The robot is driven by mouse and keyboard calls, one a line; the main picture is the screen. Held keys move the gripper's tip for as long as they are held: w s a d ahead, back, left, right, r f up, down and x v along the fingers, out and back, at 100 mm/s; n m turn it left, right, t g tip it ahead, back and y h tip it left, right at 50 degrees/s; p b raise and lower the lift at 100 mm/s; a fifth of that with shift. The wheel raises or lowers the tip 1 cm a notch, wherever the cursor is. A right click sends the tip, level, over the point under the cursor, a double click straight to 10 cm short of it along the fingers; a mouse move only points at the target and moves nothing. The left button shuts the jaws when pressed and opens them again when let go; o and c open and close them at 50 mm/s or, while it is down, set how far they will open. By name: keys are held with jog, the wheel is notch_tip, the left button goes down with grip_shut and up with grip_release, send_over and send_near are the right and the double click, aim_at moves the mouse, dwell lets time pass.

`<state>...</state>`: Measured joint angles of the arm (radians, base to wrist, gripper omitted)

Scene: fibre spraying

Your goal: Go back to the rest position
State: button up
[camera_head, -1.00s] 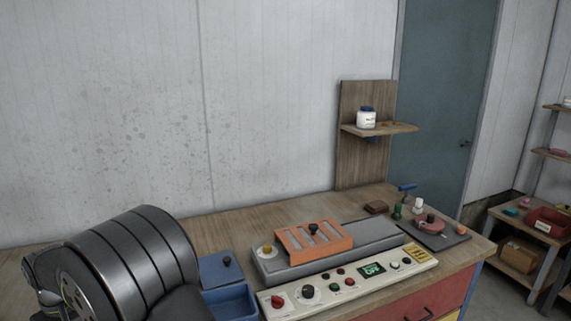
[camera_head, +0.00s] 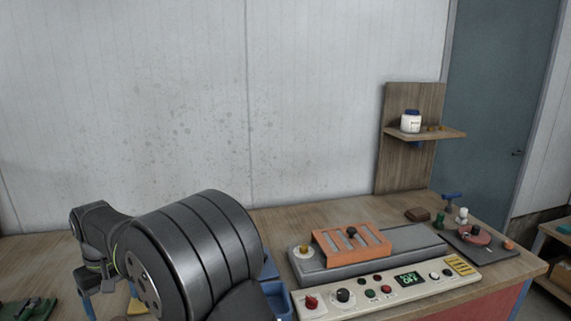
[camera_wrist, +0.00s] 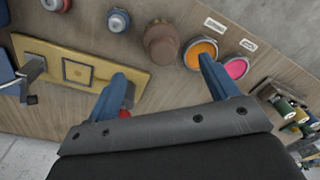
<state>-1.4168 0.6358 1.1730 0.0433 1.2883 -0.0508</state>
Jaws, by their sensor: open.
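My gripper (camera_wrist: 165,88) shows in the wrist view with its two blue fingers spread apart and nothing between them. It hangs above the wooden workbench (camera_wrist: 150,110). In the head view my dark arm fills the lower left, and the gripper end is mostly hidden behind it. A red object shows beside the left finger in the wrist view, partly covered.
A yellow plate (camera_wrist: 80,70), a brown jar (camera_wrist: 161,42) and cups of orange (camera_wrist: 201,52) and pink (camera_wrist: 236,68) lie near the fingers. In the head view, an orange slotted frame (camera_head: 351,244) sits on a grey unit behind a control panel (camera_head: 385,287).

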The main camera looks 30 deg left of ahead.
aim_at(120, 316)
jog(key=shift+r, duration=0.45)
jog(key=f, duration=1.2)
jog(key=shift+s+a, duration=0.2)
jog(key=shift+a, duration=0.05)
jog(key=r, duration=0.5)
jog(key=shift+w+d, duration=0.15)
jog(key=shift+w, duration=0.2)
jog(key=w+d+r, duration=0.6)
jog(key=w+d, duration=0.2)
jog(key=w, duration=0.1)
jog(key=d+f+m, duration=0.5)
jog(key=d, duration=0.6)
jog(key=d+f+m, duration=0.5)
jog(key=d+f, duration=0.1)
jog(key=d, duration=0.6)
jog(key=w+d+f+m, duration=0.2)
jog(key=d+f, duration=0.4)
jog(key=f, duration=0.3)
jog(key=shift+d+f+m+t, duration=0.4)
jog(key=shift+m, duration=0.5)
